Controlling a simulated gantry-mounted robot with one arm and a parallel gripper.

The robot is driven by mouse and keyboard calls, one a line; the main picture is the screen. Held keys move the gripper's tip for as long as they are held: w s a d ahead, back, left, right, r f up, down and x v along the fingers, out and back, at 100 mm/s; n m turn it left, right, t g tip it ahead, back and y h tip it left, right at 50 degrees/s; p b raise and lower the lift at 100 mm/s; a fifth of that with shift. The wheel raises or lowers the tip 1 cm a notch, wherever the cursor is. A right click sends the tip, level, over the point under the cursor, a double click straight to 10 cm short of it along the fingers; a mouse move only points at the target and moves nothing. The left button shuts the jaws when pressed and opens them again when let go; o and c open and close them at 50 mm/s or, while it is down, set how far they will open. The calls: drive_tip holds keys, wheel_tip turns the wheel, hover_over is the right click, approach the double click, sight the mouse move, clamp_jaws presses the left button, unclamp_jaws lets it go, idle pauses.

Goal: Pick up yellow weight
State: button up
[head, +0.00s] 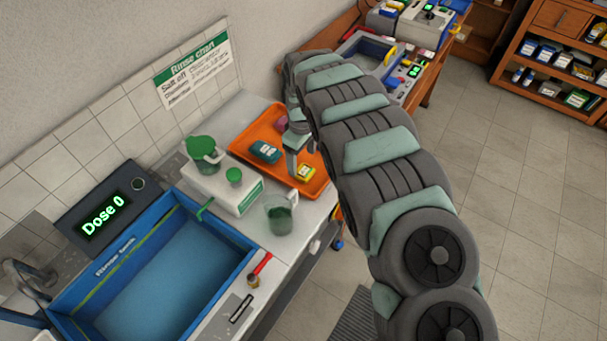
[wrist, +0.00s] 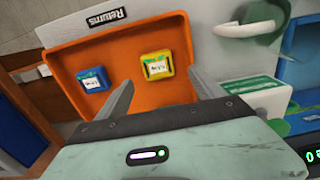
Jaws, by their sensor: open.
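The yellow weight (head: 305,173) is a small block with a pale label, lying in the orange tray (head: 258,137) near its front right part in the head view. My gripper (head: 301,163) is over the tray, close to the weight. In the wrist view my gripper (wrist: 161,82) is open, with nothing between its fingers. Whether the fingers reach down beside the weight cannot be told.
A teal-blue block (head: 265,152) lies in the tray, left of the yellow weight; the wrist view shows it too (wrist: 93,80). A dark pink block (head: 282,122) is partly hidden behind my arm. A white box (head: 225,185), a jug (head: 279,215) and a blue basin (head: 165,270) stand left.

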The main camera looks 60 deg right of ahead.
sight(304, 171)
drive_tip(key=shift+s+d+f+p, duration=0.1)
drive_tip(key=shift+f+p, duration=0.15)
drive_tip(key=shift+f, duration=0.65)
drive_tip(key=shift+s+a+f+p, duration=0.1)
drive_tip(key=shift+s+f+p, duration=0.1)
drive_tip(key=shift+f, duration=0.65)
drive_tip(key=shift+s+d+f+p, duration=0.1)
drive_tip(key=shift+f+p, duration=0.15)
drive_tip(key=shift+f, duration=0.65)
drive_tip(key=shift+w, duration=0.1)
drive_tip(key=shift+c, duration=0.5)
clamp_jaws()
